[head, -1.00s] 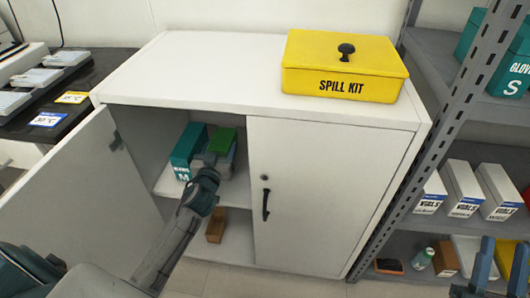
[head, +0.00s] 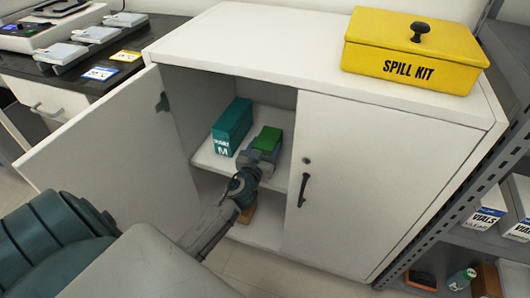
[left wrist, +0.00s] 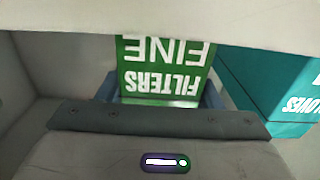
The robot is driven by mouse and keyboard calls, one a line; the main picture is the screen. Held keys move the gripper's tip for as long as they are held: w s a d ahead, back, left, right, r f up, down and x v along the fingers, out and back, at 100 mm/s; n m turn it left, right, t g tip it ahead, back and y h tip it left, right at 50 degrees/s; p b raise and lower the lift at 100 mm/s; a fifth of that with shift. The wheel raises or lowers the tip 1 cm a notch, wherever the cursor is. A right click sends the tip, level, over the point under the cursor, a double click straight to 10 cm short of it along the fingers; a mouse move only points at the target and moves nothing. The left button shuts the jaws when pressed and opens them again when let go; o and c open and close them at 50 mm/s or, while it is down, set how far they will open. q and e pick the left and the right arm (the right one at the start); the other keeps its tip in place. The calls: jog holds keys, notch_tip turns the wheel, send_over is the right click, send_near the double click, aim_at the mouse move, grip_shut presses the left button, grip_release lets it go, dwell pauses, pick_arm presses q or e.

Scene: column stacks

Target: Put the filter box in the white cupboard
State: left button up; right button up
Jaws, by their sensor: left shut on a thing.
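The white cupboard (head: 390,165) has its left door open and its right door shut. The green filter box (head: 268,138) is inside the open side, at the upper shelf (head: 216,160). In the left wrist view the filter box (left wrist: 165,70) shows its "FILTERS FINE" label upside down. My left gripper (head: 262,152) reaches through the opening and is shut on the filter box. I cannot tell whether the box touches the shelf. My right gripper is not in view.
A teal glove box (head: 231,125) stands on the same shelf, left of the filter box. The open door (head: 110,150) bounds the left side. A yellow spill kit (head: 415,50) rests on top.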

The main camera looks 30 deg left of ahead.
pick_arm(q)
jog(key=shift+f, duration=0.35)
jog(key=shift+f, duration=0.2)
jog(key=o, duration=1)
jog(key=shift+o, duration=0.2)
jog(key=shift+r, duration=0.1)
jog(key=shift+r, duration=0.2)
jog(key=b+v, duration=0.2)
jog(key=v, duration=1)
